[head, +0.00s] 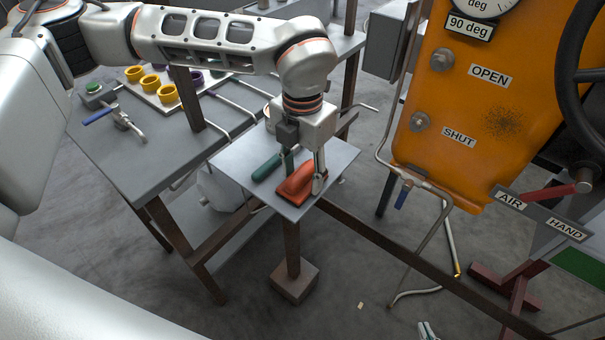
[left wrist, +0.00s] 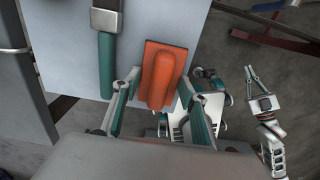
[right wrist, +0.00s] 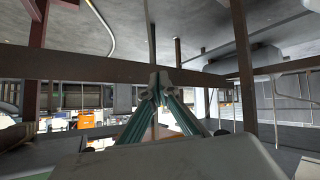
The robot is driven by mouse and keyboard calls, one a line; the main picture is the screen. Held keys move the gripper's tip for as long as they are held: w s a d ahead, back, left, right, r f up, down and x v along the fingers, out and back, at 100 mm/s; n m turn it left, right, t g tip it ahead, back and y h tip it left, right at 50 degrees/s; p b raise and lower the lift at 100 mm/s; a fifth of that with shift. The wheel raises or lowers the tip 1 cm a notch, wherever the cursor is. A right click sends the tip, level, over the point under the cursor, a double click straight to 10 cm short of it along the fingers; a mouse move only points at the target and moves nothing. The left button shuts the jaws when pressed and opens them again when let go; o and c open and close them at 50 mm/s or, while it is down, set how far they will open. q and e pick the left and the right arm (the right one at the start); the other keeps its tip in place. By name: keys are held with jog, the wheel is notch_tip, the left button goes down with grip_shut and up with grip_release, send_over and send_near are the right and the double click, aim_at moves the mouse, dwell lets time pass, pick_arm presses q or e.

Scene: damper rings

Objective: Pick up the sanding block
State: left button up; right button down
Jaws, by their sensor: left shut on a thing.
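The sanding block, an orange-red block with a raised grip (head: 293,188), lies on the small grey shelf plate (head: 231,158). My left gripper (head: 304,172) reaches down over it from above. In the left wrist view, the block (left wrist: 164,68) is between the fingers of my left gripper (left wrist: 156,88), which is shut on it. The block appears to be still on the plate; any small gap under it cannot be seen. My right gripper (right wrist: 158,82) is shut and empty, its fingertips together, low and away from the plate. Its tips show at the bottom edge of the head view (head: 428,331).
A green-handled tool (head: 266,168) lies close left of the block on the plate. The grey workbench (head: 150,160) at left carries yellow rings (head: 150,82) and a blue-handled valve (head: 118,118). An orange panel (head: 500,100) and pipes stand at right. A brown rail (head: 400,252) runs below.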

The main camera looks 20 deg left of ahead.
aim_at(303, 172)
pick_arm(q)
notch_tip(303, 172, up, 20)
jog(key=p, duration=0.1)
jog(key=shift+p, duration=0.35)
jog(key=shift+f, duration=0.15)
jog(key=o, duration=0.5)
jog(key=shift+c, duration=1.6)
